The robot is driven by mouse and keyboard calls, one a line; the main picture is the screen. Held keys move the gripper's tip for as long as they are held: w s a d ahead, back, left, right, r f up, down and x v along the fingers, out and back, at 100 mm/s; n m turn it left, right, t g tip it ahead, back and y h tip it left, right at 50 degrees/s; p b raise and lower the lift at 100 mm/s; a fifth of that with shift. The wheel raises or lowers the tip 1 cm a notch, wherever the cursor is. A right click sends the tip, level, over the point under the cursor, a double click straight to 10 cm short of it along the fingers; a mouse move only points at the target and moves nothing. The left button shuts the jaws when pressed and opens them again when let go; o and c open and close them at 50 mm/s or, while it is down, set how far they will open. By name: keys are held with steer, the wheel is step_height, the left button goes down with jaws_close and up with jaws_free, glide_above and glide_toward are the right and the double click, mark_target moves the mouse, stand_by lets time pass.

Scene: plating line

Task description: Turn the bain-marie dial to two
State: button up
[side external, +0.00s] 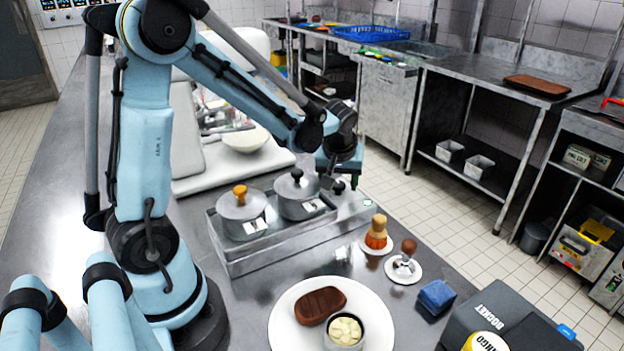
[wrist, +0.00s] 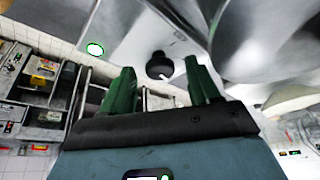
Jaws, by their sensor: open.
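The bain-marie (side external: 245,262) is a steel box on the counter with two lidded pots, one with an orange knob (side external: 240,195) and one with a black knob (side external: 297,176). Its black dial (wrist: 159,62) shows in the wrist view on the steel panel, with a pale pointer mark toward the lower right. I cannot read its setting. A green-ringed light (wrist: 95,49) is on the same panel. My gripper (wrist: 160,70) is open, its two green fingers either side of the dial in the picture. I cannot tell whether they touch it. In the side view my gripper (side external: 340,182) is over the panel end.
A white plate (side external: 283,335) with a brown block and a small pot is in front. A white board (side external: 200,180) lies behind.

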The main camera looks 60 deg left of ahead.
steer(key=c, duration=1)
steer(key=shift+s+m+t+h, duration=0.1)
steer(key=shift+m+t+h, duration=0.35)
steer(key=shift+m, duration=1.05)
steer(key=shift+c, duration=0.2)
steer(key=o, duration=1)
steer(key=shift+o, duration=0.2)
steer(key=v, duration=1.2)
